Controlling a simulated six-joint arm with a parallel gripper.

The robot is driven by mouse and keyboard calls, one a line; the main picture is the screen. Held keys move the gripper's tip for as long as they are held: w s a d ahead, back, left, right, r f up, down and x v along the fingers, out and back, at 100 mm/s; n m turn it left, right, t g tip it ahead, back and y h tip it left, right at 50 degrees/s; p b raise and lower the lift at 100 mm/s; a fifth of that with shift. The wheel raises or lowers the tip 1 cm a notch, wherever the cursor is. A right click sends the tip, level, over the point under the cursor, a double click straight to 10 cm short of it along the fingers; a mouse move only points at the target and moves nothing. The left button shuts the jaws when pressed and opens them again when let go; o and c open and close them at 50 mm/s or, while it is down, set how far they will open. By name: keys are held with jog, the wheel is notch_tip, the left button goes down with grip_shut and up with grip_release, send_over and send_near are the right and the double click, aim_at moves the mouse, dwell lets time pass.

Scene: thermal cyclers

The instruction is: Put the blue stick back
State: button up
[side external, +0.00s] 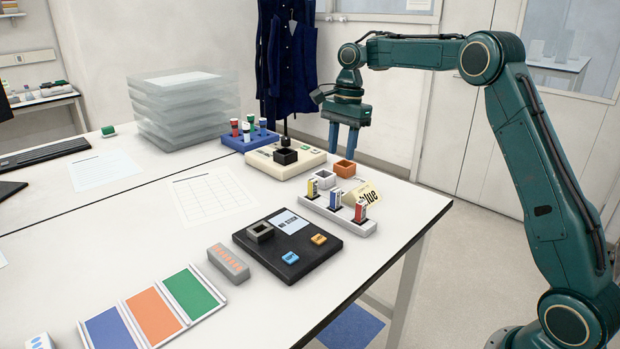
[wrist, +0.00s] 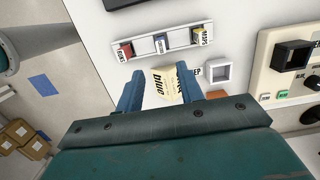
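The blue stick (side external: 335,199) stands upright in a white rack (side external: 352,226), between a yellow stick (side external: 312,189) and a red stick (side external: 360,211). In the wrist view the blue stick (wrist: 160,42) is in the middle of the rack (wrist: 142,46). My gripper (side external: 343,152) is open, pointing down, raised above the table's back right edge. I see nothing held in it. It is apart from the sticks.
A black device (side external: 320,262) with a socket, screen and two buttons lies in front of the rack. White (side external: 324,179) and orange (side external: 345,168) square sockets and a cream device (side external: 285,166) are behind it. A blue tube rack (side external: 238,143) is further back.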

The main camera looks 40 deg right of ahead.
jog(key=s+a+r+n+t, duration=0.1)
jog(key=s+a+r+n, duration=0.35)
jog(key=s, duration=0.25)
jog(key=s+a+r+n+t, duration=0.2)
jog(key=s+a+r+n, duration=0.25)
jog(key=s, duration=0.35)
jog(key=s+a+f+n+t, duration=0.1)
jog(key=s+f+n, duration=0.2)
jog(key=s, duration=0.6)
jog(key=s+a+f+n+t+h, duration=0.1)
jog(key=s+f+n, duration=0.2)
jog(key=s, duration=0.7)
jog(key=shift+a+n+t, duration=0.2)
jog(key=shift+n+t, duration=0.1)
jog(key=shift+n, duration=1.1)
